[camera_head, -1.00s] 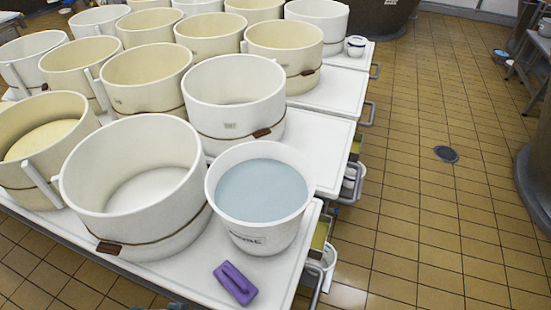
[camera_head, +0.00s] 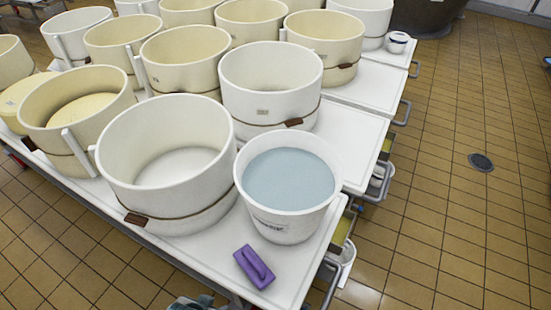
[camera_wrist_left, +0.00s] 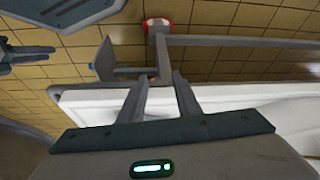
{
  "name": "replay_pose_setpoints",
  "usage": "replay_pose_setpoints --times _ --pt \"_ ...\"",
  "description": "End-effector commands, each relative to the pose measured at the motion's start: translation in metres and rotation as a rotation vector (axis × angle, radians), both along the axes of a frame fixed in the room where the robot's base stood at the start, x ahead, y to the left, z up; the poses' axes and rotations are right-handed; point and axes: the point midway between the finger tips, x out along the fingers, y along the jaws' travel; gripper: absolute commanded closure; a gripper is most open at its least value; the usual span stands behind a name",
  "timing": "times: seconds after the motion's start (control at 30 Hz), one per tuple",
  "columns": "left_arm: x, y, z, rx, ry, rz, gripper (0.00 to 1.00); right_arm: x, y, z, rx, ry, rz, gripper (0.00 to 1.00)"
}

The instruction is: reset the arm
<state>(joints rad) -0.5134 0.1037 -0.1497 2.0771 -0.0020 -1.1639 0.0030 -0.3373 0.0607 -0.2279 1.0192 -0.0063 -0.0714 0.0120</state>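My left gripper (camera_wrist_left: 160,78) shows in its own wrist view with its two fingers apart and nothing between them. It is close to the table's grey metal frame and white edge (camera_wrist_left: 90,112). In the head view, a small grey-green piece, probably of my own arm, shows at the bottom edge, below the table's near edge. No gripper is clearly visible there.
A white bucket of bluish liquid (camera_head: 288,184) and a purple brush (camera_head: 254,267) stand on the white table (camera_head: 210,252), beside a large white vat (camera_head: 168,165). Several cream and white vats fill the tables behind. The tiled floor at right (camera_head: 465,215) is mostly clear.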

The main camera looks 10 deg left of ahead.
Motion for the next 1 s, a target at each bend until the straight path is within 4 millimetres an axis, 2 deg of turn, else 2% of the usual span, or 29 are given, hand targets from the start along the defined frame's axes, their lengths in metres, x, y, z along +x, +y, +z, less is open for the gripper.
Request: replay_pose_setpoints --times 0.03,0.1,0.27,0.4,0.6,0.8,1.0 --pt "0.003 -0.003 -0.021 -0.003 -0.003 -0.002 0.7 0.0 0.0 0.0 0.0 0.0 0.0 0.72" --pt "0.007 -0.007 -0.048 -0.01 -0.021 -0.006 0.7 0.0 0.0 0.0 0.0 0.0 0.0 0.72" --pt "0.009 -0.016 -0.108 -0.028 -0.063 -0.016 0.7 -0.001 0.0 -0.001 0.0 0.002 0.0 0.72" --pt "0.003 -0.022 -0.156 -0.042 -0.1 -0.025 0.7 -0.001 -0.001 -0.001 -0.001 0.003 0.0 0.72" --pt "-0.018 -0.029 -0.212 -0.062 -0.15 -0.039 0.7 -0.002 -0.001 -0.001 -0.001 0.004 0.0 0.72" --pt "-0.036 -0.031 -0.241 -0.077 -0.187 -0.048 0.7 -0.002 -0.001 -0.001 -0.001 0.004 0.0 0.72" --pt "-0.042 -0.032 -0.248 -0.081 -0.201 -0.051 0.7 -0.002 -0.001 -0.001 -0.001 0.004 0.0 0.72"
